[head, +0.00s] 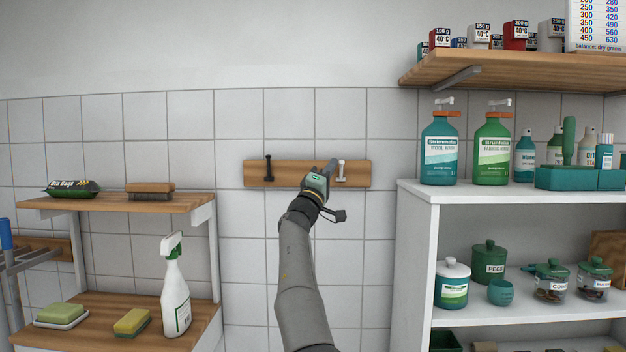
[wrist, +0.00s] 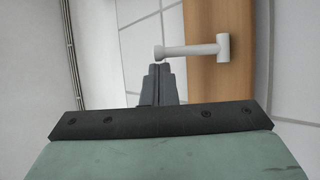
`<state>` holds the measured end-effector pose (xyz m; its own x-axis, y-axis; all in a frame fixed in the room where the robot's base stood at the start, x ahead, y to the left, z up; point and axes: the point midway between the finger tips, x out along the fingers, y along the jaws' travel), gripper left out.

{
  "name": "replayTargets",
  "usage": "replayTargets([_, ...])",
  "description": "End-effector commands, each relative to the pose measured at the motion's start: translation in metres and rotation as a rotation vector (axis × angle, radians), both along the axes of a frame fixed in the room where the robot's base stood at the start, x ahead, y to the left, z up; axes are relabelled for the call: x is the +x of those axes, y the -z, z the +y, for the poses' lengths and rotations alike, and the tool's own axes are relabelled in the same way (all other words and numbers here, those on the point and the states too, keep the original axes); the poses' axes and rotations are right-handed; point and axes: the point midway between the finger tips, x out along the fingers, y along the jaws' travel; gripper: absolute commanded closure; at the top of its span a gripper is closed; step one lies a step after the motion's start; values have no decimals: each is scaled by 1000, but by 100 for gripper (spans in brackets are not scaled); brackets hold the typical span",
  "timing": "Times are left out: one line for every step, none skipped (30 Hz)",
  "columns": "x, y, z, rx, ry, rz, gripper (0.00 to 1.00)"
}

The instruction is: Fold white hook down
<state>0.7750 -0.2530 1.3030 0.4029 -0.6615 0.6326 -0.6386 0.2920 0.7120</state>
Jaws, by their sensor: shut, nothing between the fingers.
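The white hook (head: 341,171) is on the right part of a wooden wall board (head: 290,173). In the wrist view the white hook (wrist: 195,50) is a rod with a short crossbar at its base on the wood and a rounded free end sticking out from the board. My gripper (head: 331,166) is at the board, just left of the white hook in the head view. In the wrist view its fingertips (wrist: 157,69) are together and empty, close by the hook's free end. I cannot tell whether they touch it. A black hook (head: 268,167) is at the board's left.
A white shelf unit (head: 416,240) with bottles and jars stands at the right, below a wooden wall shelf (head: 500,68). At the left, wooden shelves (head: 120,203) hold a brush, sponges and a spray bottle (head: 175,290). Tiled wall around the board is clear.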

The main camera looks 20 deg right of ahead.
Motion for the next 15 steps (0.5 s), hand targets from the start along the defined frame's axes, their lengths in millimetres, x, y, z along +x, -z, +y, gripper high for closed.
replayTargets([-3, 5, -4, 0, 7, -1, 100])
replayTargets([-4, 6, -5, -1, 9, -1, 100])
replayTargets([-5, 7, -7, -1, 12, 0, 100])
replayTargets([-6, 8, -7, -1, 13, 1, 100])
replayTargets([-7, 9, -8, -1, 13, 1, 100])
replayTargets([-7, 10, -8, 0, 14, 2, 100])
replayTargets([-8, 11, -9, 0, 14, 2, 100])
replayTargets([-8, 12, -9, 0, 14, 2, 100])
replayTargets([-9, 13, -9, 1, 16, 2, 100])
replayTargets([-9, 13, -9, 1, 16, 2, 100])
replayTargets([-9, 14, -9, 1, 16, 2, 100])
replayTargets([-10, 15, -9, 1, 16, 2, 100])
replayTargets([-10, 16, -9, 1, 16, 2, 100])
replayTargets([-11, 17, -9, 1, 16, 2, 100])
replayTargets([-11, 18, -9, 1, 17, 2, 100])
